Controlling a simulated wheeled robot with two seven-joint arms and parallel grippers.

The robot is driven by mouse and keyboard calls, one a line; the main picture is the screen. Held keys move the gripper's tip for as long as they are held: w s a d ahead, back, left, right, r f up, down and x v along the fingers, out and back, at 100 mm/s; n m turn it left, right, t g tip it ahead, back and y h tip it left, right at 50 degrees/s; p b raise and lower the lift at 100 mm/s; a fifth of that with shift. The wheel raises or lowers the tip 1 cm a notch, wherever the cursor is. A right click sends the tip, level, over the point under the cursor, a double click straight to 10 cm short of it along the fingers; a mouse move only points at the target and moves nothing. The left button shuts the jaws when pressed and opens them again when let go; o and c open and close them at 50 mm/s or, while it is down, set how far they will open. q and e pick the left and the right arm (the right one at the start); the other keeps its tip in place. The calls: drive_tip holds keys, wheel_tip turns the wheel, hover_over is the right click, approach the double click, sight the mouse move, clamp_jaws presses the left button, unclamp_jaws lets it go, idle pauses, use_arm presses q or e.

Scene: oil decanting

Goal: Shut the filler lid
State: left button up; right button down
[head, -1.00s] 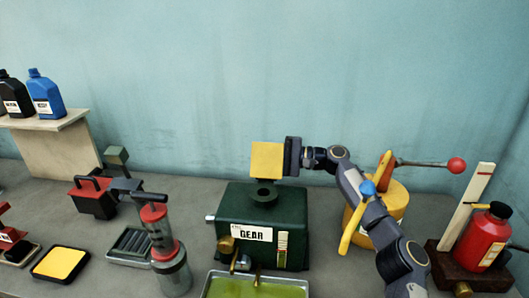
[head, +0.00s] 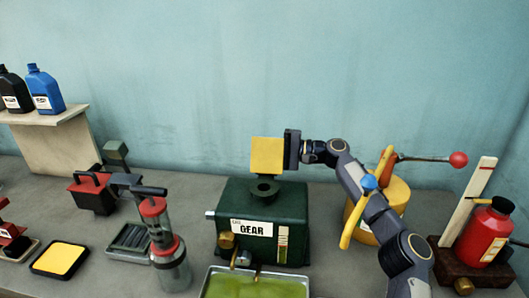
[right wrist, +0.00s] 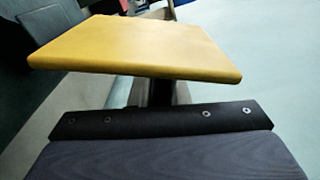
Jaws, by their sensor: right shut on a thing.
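The filler lid (head: 267,154) is a yellow square plate standing upright above the dark green gear box (head: 262,215). The round black filler opening (head: 264,189) on top of the box is uncovered, just below the lid. My right gripper (head: 289,150) is at the lid's right edge and shut on it. In the right wrist view the yellow lid (right wrist: 140,45) lies beyond the dark gripper body; the fingertips are mostly hidden. My left gripper is not in view.
A tray of yellow-green oil (head: 255,285) stands in front of the box. A yellow drum (head: 390,215) with a red-knobbed lever stands right, behind my right arm. A red bottle (head: 485,235) is far right. A red-and-clear pump (head: 165,245) stands left.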

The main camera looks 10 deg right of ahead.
sight(263, 145)
drive_tip(key=n+b, duration=0.1)
drive_tip(key=s+n+b, duration=0.1)
drive_tip(key=r+n+b, duration=0.1)
drive_tip(key=shift+s+a+n, duration=0.3)
drive_tip(key=shift+s+n, duration=0.1)
drive_tip(key=shift+s+r+n+b, duration=0.25)
drive_tip(key=shift+r+n+b, duration=0.15)
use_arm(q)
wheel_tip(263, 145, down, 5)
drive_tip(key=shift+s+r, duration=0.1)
use_arm(e)
drive_tip(key=c, duration=1.4)
unclamp_jaws()
drive_tip(key=shift+w, duration=0.1)
drive_tip(key=shift+c, duration=0.2)
drive_tip(key=shift+r, duration=0.15)
